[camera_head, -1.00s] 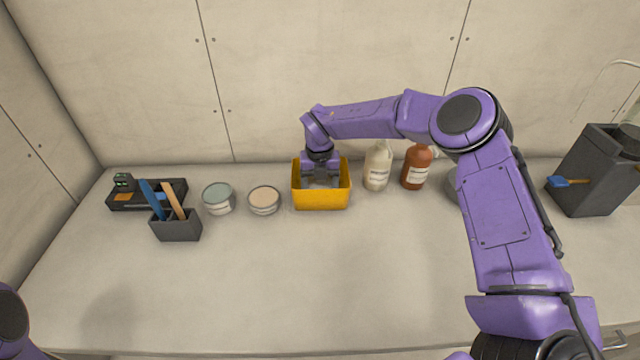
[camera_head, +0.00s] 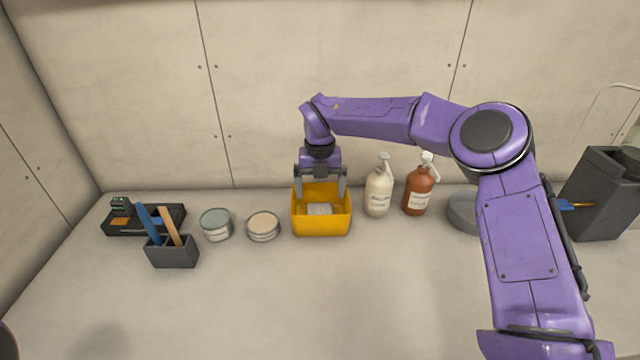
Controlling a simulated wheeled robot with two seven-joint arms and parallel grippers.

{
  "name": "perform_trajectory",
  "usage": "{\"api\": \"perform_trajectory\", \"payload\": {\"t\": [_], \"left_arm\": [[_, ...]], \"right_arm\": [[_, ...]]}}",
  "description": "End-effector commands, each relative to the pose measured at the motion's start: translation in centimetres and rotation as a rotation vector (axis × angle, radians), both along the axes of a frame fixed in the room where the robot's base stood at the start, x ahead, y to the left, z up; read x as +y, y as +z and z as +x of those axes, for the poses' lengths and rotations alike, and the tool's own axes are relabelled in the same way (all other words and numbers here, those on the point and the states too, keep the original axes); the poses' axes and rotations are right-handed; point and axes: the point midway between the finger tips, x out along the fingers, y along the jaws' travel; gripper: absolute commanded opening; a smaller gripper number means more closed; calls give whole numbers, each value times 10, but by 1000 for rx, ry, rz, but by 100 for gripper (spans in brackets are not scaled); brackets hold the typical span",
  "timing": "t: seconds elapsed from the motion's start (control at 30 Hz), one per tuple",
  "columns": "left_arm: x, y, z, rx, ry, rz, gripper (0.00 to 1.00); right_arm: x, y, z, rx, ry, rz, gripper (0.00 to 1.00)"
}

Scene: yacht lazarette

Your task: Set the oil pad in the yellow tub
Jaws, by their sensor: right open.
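The yellow tub (camera_head: 321,228) stands on the counter near the back wall. The oil pad (camera_head: 319,209), a small pale grey-white piece, lies inside the tub. My right gripper (camera_head: 320,192) is above the tub, pointing down, with its two fingers spread apart and nothing between them. The fingertips are at about the height of the tub's rim, above the pad. My left gripper is not in view.
Left of the tub stand two round tins (camera_head: 263,226), a dark holder with blue and wooden tools (camera_head: 172,252) and a black tray (camera_head: 120,218). Right are a white bottle (camera_head: 378,192) and a brown bottle (camera_head: 418,192). The front counter is clear.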

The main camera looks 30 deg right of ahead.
Motion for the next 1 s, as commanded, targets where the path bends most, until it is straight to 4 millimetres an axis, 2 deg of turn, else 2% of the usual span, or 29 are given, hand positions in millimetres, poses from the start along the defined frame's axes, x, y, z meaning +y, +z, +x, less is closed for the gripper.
{"api": "perform_trajectory", "payload": {"t": [0.1, 0.23, 0.77, 0.87, 1.0], "left_arm": [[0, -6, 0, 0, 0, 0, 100], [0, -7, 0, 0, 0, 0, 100], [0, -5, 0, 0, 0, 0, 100], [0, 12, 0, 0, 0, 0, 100], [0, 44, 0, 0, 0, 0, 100]], "right_arm": [[0, 22, 0, -2, -1, 0, 99], [0, 36, 0, -1, 0, 0, 99], [0, 41, 0, 1, 0, 0, 99], [0, 58, 0, 1, 0, 0, 99], [0, 90, 0, 1, 0, 0, 99]]}}
